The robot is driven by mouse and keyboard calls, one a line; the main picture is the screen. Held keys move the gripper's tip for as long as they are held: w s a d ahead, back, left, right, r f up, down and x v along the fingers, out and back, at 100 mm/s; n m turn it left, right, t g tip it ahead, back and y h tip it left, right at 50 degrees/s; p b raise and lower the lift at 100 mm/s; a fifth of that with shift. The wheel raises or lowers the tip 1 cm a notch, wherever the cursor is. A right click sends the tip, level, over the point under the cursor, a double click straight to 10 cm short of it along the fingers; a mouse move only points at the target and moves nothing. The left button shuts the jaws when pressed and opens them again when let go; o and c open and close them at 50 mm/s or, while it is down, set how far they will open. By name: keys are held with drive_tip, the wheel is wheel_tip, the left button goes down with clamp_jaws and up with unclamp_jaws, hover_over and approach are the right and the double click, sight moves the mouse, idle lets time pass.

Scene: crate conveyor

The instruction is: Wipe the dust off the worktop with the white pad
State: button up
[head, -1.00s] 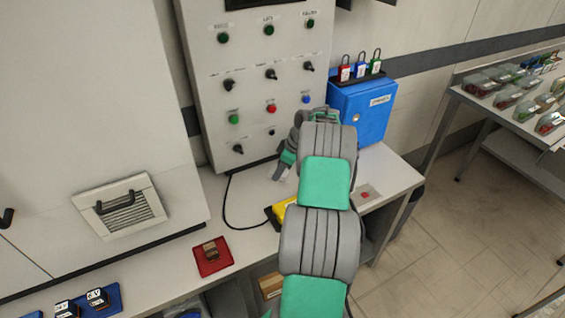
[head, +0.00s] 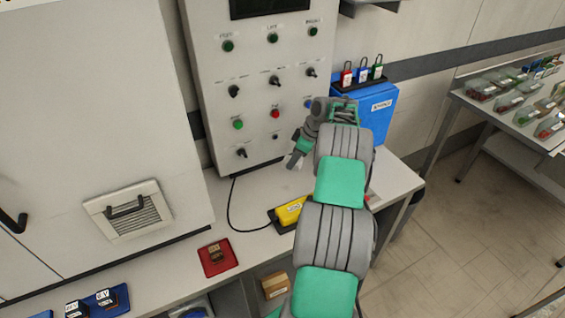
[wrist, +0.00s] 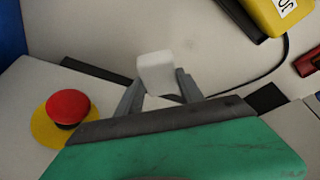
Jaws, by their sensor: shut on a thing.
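My gripper (wrist: 158,88) is shut on the white pad (wrist: 155,72), which sticks out between its two fingers in the wrist view. In the head view my gripper (head: 297,160) is low over the worktop (head: 255,192), in front of the grey control panel, and my arm hides part of the area. I cannot tell whether the pad touches the worktop. I cannot clearly make out dust on the visible surface.
A yellow device (head: 291,210) with a black cable lies in front of my gripper. A red emergency button (wrist: 68,107) is beside my gripper. A blue box (head: 372,112) carries several padlocks. A red tray (head: 217,258) lies nearer the front.

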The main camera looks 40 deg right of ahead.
drive_tip(key=shift+r+p, duration=0.65)
drive_tip(key=shift+r, duration=0.7)
